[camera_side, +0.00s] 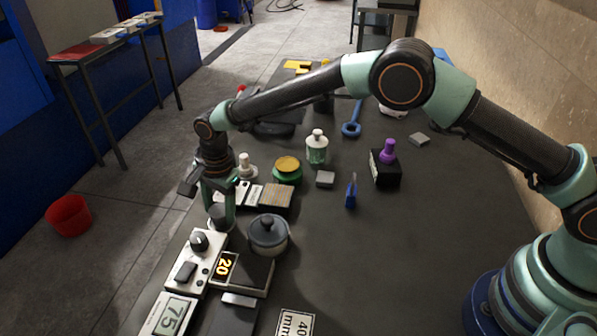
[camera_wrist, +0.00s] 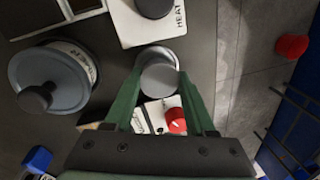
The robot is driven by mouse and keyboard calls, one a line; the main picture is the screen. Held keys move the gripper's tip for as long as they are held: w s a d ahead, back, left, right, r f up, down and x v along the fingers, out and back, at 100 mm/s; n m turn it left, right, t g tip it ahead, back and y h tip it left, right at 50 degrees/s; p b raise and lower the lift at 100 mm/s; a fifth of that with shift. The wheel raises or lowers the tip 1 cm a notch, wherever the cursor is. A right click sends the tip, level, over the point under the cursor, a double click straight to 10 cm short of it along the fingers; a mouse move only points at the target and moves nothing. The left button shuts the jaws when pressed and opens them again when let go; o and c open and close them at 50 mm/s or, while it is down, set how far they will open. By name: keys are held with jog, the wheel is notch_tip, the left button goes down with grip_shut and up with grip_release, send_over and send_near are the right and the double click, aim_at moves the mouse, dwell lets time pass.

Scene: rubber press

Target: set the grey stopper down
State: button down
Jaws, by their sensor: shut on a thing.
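The grey stopper (camera_wrist: 159,76) sits between the two green fingers of my gripper (camera_wrist: 160,104) in the wrist view. It looks like a short round cylinder. In the side view my gripper (camera_side: 221,207) points down at the left edge of the dark table, with the stopper (camera_side: 220,216) low between its fingers, partly hidden. My gripper is shut on the stopper. I cannot tell whether its underside touches the table.
A white control box with a black knob (camera_side: 198,242) stands just in front of my gripper. A grey lidded pot (camera_side: 268,237) is to the right. A tan block (camera_side: 277,195) and small white pieces lie behind. A red bucket (camera_side: 69,215) stands on the floor.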

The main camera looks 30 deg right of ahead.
jog(key=shift+f, duration=0.35)
jog(key=shift+c, duration=1.2)
grip_release()
jog(key=shift+r, duration=0.1)
jog(key=s+d+r+n, duration=0.1)
jog(key=d+r, duration=0.3)
jog(key=r, duration=0.6)
jog(key=s+d+r+n, duration=0.1)
jog(key=d+r, duration=0.3)
jog(key=r, duration=0.5)
jog(key=s+d+r+n+t, duration=0.2)
jog(key=s+d+r+n, duration=0.3)
jog(key=d, duration=0.6)
jog(key=s+d+n+t, duration=0.2)
jog(key=s+d+n, duration=0.3)
jog(key=s+d, duration=0.6)
jog(key=s, duration=0.3)
jog(key=shift+s+d+h, duration=0.15)
jog(key=shift+d+h, duration=0.15)
jog(key=shift+h, duration=0.1)
